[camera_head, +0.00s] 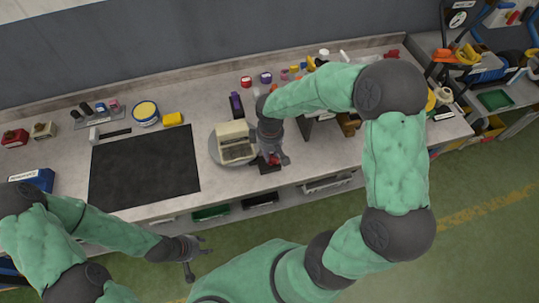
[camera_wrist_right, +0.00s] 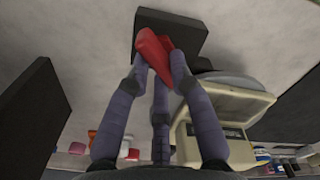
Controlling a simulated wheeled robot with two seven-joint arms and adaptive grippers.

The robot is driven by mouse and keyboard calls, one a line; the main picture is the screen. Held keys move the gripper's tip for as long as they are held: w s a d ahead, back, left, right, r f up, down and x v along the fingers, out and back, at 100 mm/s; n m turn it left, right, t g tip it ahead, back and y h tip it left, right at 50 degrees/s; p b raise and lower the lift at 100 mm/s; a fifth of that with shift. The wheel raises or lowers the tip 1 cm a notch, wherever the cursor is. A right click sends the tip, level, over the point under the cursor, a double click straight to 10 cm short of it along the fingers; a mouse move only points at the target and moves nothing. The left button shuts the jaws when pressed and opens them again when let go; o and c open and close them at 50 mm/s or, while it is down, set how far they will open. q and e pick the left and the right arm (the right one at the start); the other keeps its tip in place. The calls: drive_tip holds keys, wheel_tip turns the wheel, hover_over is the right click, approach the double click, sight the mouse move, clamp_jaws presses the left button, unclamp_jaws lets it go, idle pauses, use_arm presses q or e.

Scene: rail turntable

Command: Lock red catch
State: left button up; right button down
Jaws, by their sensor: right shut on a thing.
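The red catch (camera_wrist_right: 150,46) is a short red lever on a dark block (camera_wrist_right: 188,28) in the right wrist view. The fingers of my right gripper (camera_wrist_right: 158,68) are closed around it. In the head view, my right gripper (camera_head: 272,156) points down at the front of the bench, and the red catch (camera_head: 274,160) is mostly hidden by its fingers. A grey round turntable (camera_head: 213,150) lies just left of it, bearing a cream box-like unit (camera_head: 236,134). My left gripper (camera_head: 190,250) is open and empty, in front of the bench, away from the catch.
A black mat (camera_head: 145,168) covers the bench to the left. A purple-topped dark object (camera_head: 236,104) stands behind the turntable. Several small coloured items line the back. My right arm hides part of the bench.

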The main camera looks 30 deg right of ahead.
drive_tip(key=m+b, duration=0.1)
drive_tip(key=m, duration=0.3)
drive_tip(key=shift+d+m+b, duration=0.15)
drive_tip(key=shift+m+b, duration=0.15)
drive_tip(key=shift+b, duration=0.1)
drive_tip(key=shift+d+m+b, duration=0.1)
drive_tip(key=shift+m+b, duration=0.5)
drive_tip(key=shift+m, duration=1.2)
drive_tip(key=c, duration=1.1)
unclamp_jaws()
drive_tip(key=shift+s, duration=0.1)
wheel_tip(320, 180, up, 12)
